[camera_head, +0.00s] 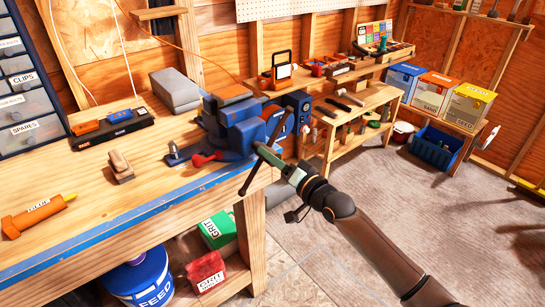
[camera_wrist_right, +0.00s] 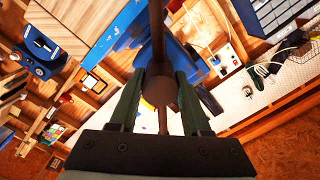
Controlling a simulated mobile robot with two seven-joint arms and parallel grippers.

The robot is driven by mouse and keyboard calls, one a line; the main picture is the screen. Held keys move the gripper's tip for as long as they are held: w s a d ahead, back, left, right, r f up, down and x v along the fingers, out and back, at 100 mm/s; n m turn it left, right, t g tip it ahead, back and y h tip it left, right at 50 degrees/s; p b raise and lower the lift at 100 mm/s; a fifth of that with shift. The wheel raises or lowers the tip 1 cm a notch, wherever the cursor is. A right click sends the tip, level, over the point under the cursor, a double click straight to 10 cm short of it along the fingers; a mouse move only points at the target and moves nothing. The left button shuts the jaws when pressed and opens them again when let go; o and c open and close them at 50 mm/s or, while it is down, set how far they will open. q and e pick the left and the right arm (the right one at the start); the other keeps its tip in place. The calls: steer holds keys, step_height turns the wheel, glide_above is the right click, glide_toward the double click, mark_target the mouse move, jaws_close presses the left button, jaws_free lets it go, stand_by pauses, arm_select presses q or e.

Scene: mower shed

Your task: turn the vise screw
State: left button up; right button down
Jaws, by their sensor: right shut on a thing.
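The blue vise (camera_head: 240,124) stands at the front right corner of the wooden bench. Its dark handle bar (camera_head: 248,182) slants down beyond the bench edge. My right gripper (camera_head: 277,160) reaches the bar from the right. In the right wrist view my right gripper (camera_wrist_right: 159,76) has its two green fingers on either side of the round screw head (camera_wrist_right: 158,91), shut on it. The bar runs upward between them there, and the blue vise body (camera_wrist_right: 165,55) is behind. The contact is small and partly hidden in the head view. My left gripper is not in view.
On the bench (camera_head: 100,218) lie an orange glue tube (camera_head: 38,213), a wooden brush (camera_head: 120,166) and grey blocks (camera_head: 175,89). Below are a blue feed bucket (camera_head: 140,280) and a red box (camera_head: 206,272). The floor (camera_head: 400,220) to the right is largely clear.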

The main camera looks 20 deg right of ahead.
steer(key=shift+r, duration=0.25)
steer(key=c, duration=0.8)
jaws_free()
steer(key=o, duration=0.4)
steer(key=shift+w+a+f, duration=0.1)
steer(key=shift+w+f, duration=0.05)
steer(key=shift+f, duration=0.1)
steer(key=shift+s+d, duration=0.3)
steer(key=shift+s, duration=0.25)
steer(key=v, duration=1.1)
steer(key=shift+s+b, duration=0.2)
steer(key=shift+b, duration=0.15)
